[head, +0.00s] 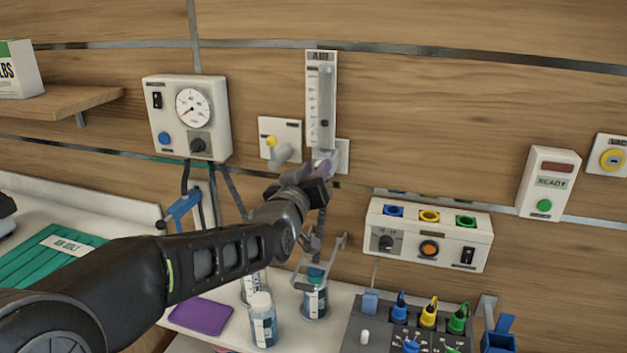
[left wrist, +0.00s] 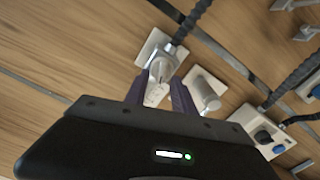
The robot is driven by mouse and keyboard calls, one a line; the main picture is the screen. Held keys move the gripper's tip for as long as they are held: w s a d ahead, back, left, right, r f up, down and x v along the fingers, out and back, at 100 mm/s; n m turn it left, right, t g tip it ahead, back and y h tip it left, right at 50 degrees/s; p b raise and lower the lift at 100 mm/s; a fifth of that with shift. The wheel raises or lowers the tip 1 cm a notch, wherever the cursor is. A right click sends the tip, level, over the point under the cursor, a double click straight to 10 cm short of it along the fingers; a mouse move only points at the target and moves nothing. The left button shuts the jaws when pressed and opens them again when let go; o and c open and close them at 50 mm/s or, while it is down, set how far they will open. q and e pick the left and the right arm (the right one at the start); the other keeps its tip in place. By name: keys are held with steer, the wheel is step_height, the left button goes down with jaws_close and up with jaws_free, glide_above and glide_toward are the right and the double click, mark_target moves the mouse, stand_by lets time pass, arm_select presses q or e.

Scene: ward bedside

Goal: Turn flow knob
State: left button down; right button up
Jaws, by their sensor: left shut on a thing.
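The AIR flowmeter (head: 326,100) is a white scale plate with a clear upright tube on the wood wall. A dark float shows low in the tube. The pale flow knob (left wrist: 160,72) is at its foot, on a white wall plate (head: 343,157). My left gripper (head: 322,168) reaches up to it from below. In the left wrist view, its two purple fingers (left wrist: 158,92) stand on either side of the knob and are shut on it. In the head view the gripper mostly hides the knob. My right gripper is in neither view.
Close left is a wall outlet with a yellow button (head: 271,141). A gauge box (head: 219,105) hangs further left. A socket box (head: 455,259) is at lower right. Bottles (head: 263,328) stand on the counter below my left arm, near a purple pad (head: 202,316).

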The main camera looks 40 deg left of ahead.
arm_select(q)
steer(key=shift+d+m+b, duration=0.1)
steer(key=shift+m+b, duration=0.5)
steer(key=shift+m, duration=0.3)
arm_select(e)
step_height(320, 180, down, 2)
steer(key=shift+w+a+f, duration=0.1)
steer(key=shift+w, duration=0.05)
arm_select(q)
steer(key=c, duration=1.1)
jaws_free()
steer(key=shift+o, duration=0.2)
steer(key=shift+s, duration=0.1)
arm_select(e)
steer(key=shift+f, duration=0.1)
arm_select(q)
steer(key=b+v, duration=0.2)
steer(key=v, duration=0.5)
steer(key=shift+s, duration=0.25)
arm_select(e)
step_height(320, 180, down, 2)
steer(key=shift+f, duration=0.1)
arm_select(q)
steer(key=shift+d, duration=0.1)
